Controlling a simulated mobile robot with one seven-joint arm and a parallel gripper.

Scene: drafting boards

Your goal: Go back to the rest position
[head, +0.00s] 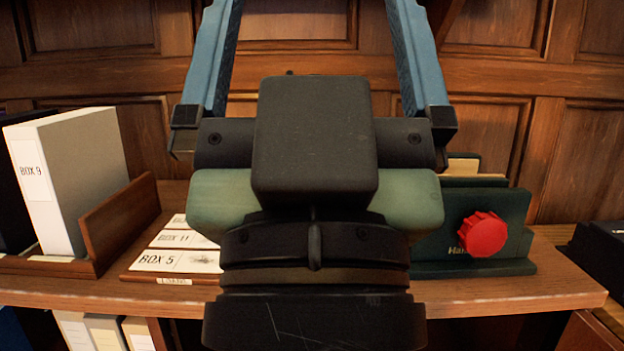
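My gripper (312,20) fills the middle of the head view, seen from behind its dark wrist and body. Its two blue fingers stand wide apart and run up out of the top of the picture, so their tips are cut off. Only wood panelling shows between the fingers, and I see nothing held there. The gripper and wrist hide the middle of the wooden shelf (470,297) behind them.
A white box file labelled BOX 9 (75,180) stands in a wooden holder (120,222) at left. Labelled cards (185,261) lie beside it. A green holder with a red knob (483,234) stands at right. A panelled wall (490,125) rises behind.

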